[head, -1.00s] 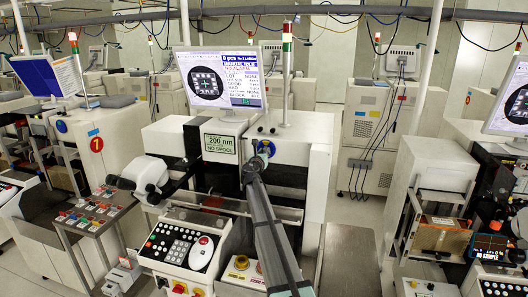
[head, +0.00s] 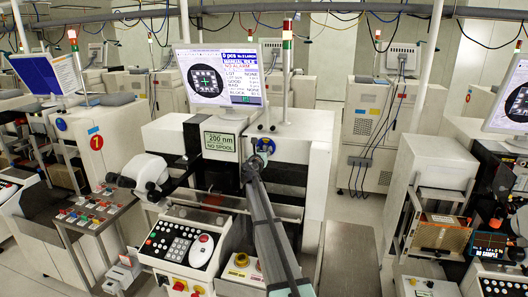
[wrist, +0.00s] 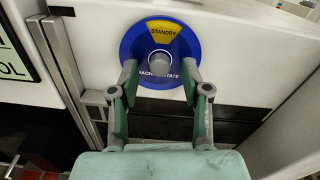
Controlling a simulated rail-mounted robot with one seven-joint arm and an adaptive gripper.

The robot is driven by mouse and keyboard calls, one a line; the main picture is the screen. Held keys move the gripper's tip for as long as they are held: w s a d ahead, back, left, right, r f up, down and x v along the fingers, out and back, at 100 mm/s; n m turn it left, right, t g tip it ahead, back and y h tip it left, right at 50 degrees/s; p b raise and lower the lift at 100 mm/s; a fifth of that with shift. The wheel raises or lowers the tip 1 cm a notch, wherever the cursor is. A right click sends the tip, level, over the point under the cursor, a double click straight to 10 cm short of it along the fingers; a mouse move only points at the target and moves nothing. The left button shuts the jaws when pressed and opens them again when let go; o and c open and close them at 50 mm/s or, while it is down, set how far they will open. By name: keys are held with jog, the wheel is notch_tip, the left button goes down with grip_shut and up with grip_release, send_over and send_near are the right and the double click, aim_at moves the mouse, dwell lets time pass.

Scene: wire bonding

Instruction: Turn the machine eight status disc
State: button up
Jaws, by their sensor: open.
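The status disc (wrist: 190,50) is a round blue plate on the machine's white front panel, with a yellow sector reading STANDBY at its top and partly covered MACHINE STATE lettering below. A grey round knob (wrist: 159,62) stands out at its centre. My gripper (wrist: 160,70) is open, with one finger on each side of the knob and gaps between them in the picture. The fingertips overlap the disc's lower left and lower right; contact cannot be told. In the head view the disc (head: 265,143) shows small and blue, partly hidden by my gripper (head: 254,163).
A monitor (head: 221,76) stands on the machine, above a 200 nm NO SPOOL sign (head: 220,142). A keypad panel (head: 180,245) and a yellow-ringed button (head: 241,261) lie low in front. A dark slot (wrist: 165,125) runs below the disc. Floor mat (head: 348,262) at right is clear.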

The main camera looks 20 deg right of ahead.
jog(key=v, duration=1.1)
jog(key=shift+s+a, duration=0.1)
jog(key=s+a+f+m+g+y, duration=0.2)
jog(key=s+a+f+m+g, duration=0.15)
jog(key=s+f+m, duration=0.75)
jog(key=s+a+f+m+g+y, duration=0.3)
jog(key=s+f+m, duration=0.4)
jog(key=f, duration=0.8)
jog(key=s+a+f+m+g+y, duration=0.35)
jog(key=s+a+f+m, duration=0.35)
jog(key=s, duration=0.6)
jog(key=s+a+f+m+g+y, duration=0.3)
jog(key=s+a+f+m+g, duration=0.15)
jog(key=s+a+f, duration=0.65)
jog(key=s+d+f+g+b, duration=0.1)
jog(key=s+f+g+b, duration=0.2)
jog(key=s+f, duration=0.9)
jog(key=s+d+f+g+b, duration=0.1)
jog(key=s+f+g+b, duration=0.2)
jog(key=s+f, duration=0.9)
jog(key=s+b, duration=0.3)
jog(key=s, duration=0.3)
jog(key=shift+s+d+f+m, duration=0.15)
jog(key=shift+f+m, duration=0.05)
jog(key=shift+m, duration=0.15)
